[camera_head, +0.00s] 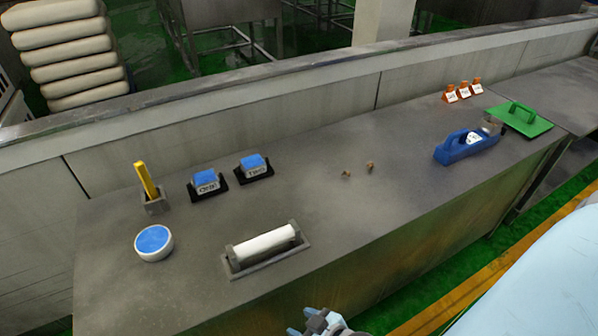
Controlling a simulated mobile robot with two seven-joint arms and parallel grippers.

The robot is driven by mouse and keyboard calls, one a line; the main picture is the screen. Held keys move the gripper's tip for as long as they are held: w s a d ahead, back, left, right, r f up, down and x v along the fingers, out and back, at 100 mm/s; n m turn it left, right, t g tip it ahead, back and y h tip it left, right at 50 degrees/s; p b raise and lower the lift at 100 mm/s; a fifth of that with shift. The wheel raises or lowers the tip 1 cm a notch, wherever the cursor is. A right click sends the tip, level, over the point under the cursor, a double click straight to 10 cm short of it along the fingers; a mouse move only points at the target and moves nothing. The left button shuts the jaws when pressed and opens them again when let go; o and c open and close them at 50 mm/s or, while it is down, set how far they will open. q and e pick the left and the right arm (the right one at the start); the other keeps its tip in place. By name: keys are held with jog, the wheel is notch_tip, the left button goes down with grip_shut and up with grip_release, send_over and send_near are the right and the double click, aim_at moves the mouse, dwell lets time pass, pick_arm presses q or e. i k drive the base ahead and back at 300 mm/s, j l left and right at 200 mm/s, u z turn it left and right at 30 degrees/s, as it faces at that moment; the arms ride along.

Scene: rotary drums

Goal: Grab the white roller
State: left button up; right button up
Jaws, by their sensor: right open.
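The white roller (264,244) lies in a grey holder (237,268) set near the front edge of the grey counter, left of centre. It lies sideways, tilted slightly up to the right in the picture, with its ends between the holder's end walls. My right gripper (308,322) shows at the bottom edge, in front of the counter and below the roller in the picture. It is open, apart from the roller, and partly cut off by the frame. My left gripper is not in view.
A round blue-topped container (153,240) and a yellow stick in a holder (147,182) stand left of the roller. Two blue-topped blocks (207,181) sit behind. A blue tape dispenser (462,147) and green board (520,121) are at right. The counter's middle is mostly clear.

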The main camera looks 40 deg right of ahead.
aim_at(250, 249)
jog(key=z, duration=0.75)
